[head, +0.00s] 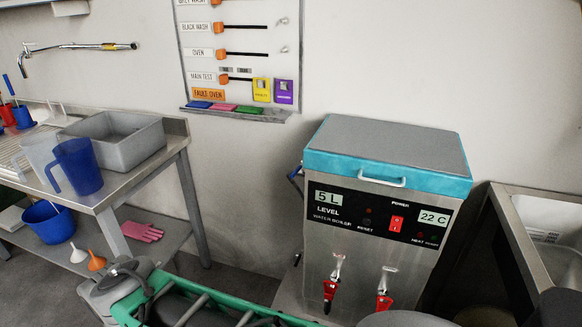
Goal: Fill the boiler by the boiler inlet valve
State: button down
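The water boiler (355,245) is a steel box with a teal-rimmed grey lid (390,148), which is shut. Its front panel shows a level display (328,197) reading "5 L" and a temperature display (433,217) reading "22 C". A red power switch (396,223) sits between them. Two red-handled taps, a left one (333,284) and a right one (384,290), are on the lower front. A blue part (295,174), perhaps the inlet valve, sticks out at the boiler's left side; its setting is too small to tell. My gripper is not in view.
A steel table (110,190) at left holds a grey basin (118,140) and a blue jug (78,167). A green frame (135,300) crosses the bottom foreground before the boiler. A steel sink (548,235) stands at right. A switch board (240,60) hangs behind.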

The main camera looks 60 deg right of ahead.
aim_at(298, 169)
jog(key=z, duration=1.65)
jog(key=i, duration=0.55)
jog(key=u, duration=1.7)
